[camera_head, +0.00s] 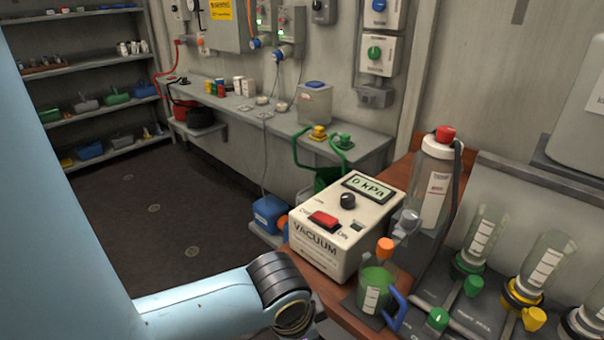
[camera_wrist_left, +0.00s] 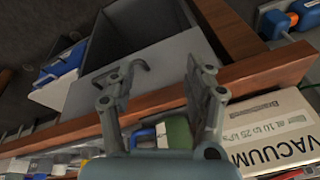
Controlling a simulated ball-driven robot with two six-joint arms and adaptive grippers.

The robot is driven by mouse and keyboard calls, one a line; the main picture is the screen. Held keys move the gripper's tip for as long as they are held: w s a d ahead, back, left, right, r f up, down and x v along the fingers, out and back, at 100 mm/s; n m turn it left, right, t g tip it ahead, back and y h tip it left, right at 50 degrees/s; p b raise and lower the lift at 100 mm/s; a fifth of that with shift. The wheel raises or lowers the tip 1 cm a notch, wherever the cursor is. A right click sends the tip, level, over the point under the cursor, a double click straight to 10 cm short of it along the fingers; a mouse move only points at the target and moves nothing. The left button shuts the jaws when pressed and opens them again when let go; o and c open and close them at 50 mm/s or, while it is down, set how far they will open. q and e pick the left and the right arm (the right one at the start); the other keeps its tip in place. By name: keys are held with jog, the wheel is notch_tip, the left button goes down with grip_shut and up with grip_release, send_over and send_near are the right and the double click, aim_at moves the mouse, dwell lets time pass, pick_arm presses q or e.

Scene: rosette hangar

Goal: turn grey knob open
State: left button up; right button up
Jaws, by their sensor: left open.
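In the head view a grey knob-like part (camera_head: 408,220) sits at the right side of the cream vacuum box (camera_head: 318,258), in front of a clear bottle with a red cap (camera_head: 434,182). The box has a black dial, a red switch and a display reading 0 kPa. My left gripper (camera_wrist_left: 156,85) is open and empty in the wrist view, beside the wooden table edge. The vacuum box (camera_wrist_left: 268,133) lies to its right there, and no grey knob can be made out. In the head view only part of my left arm shows. My right gripper is not in view.
A green flask with an orange cap (camera_head: 376,290) stands close in front of the box. Clear cylinders with green and yellow knobs (camera_head: 473,286) crowd the right. A grey bench (camera_head: 265,120) and shelves (camera_head: 90,70) stand behind. The dark floor at left is open.

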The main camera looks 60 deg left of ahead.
pick_arm(q)
jog(key=shift+s+f, duration=0.15)
jog(key=shift+f, duration=0.35)
jog(key=shift+s+f, duration=0.15)
jog(key=shift+f, duration=0.35)
